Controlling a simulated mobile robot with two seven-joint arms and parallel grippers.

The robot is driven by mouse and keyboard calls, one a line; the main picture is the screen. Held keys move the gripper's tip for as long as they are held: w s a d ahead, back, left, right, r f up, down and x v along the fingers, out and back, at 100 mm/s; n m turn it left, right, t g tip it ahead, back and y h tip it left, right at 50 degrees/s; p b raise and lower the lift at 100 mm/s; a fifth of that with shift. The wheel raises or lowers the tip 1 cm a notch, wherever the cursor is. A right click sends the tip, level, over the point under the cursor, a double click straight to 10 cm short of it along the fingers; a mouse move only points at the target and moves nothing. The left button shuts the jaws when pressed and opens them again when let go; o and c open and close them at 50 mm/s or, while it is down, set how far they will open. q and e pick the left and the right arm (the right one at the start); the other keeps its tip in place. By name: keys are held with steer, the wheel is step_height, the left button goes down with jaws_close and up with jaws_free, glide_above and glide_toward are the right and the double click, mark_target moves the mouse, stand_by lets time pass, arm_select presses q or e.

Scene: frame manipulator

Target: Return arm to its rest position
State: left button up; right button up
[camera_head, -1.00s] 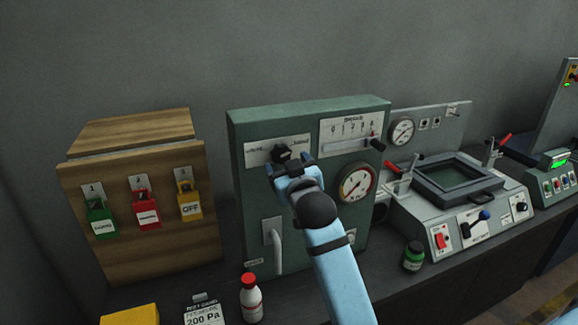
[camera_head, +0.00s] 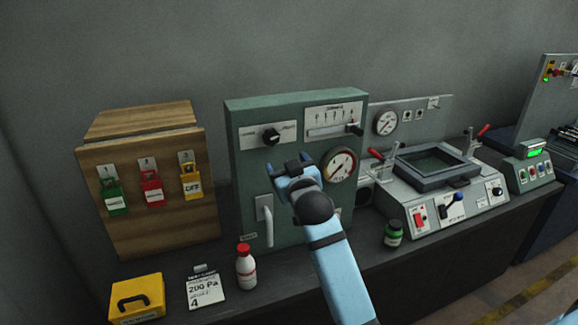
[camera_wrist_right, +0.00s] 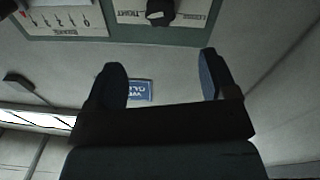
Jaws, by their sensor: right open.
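My right arm (camera_head: 340,270) rises from the bottom of the head view toward the green cabinet (camera_head: 300,100). My right gripper (camera_head: 291,166) is open and appears empty, below and a little right of the cabinet's black knob (camera_head: 271,136). The gripper hides part of the cabinet front. In the right wrist view, both fingers of the gripper (camera_wrist_right: 162,75) are spread apart with nothing held between them. The knob (camera_wrist_right: 160,12) and the numbered scale (camera_wrist_right: 66,18) show beyond them at the top. My left gripper is not in view.
The gauge (camera_head: 339,165) is just right of the gripper, and the cabinet handle (camera_head: 266,218) is lower left. A red-capped bottle (camera_head: 246,268) and a green jar (camera_head: 393,234) stand on the bench. A wooden box (camera_head: 150,180) with padlocks is left, a grey machine (camera_head: 440,185) right.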

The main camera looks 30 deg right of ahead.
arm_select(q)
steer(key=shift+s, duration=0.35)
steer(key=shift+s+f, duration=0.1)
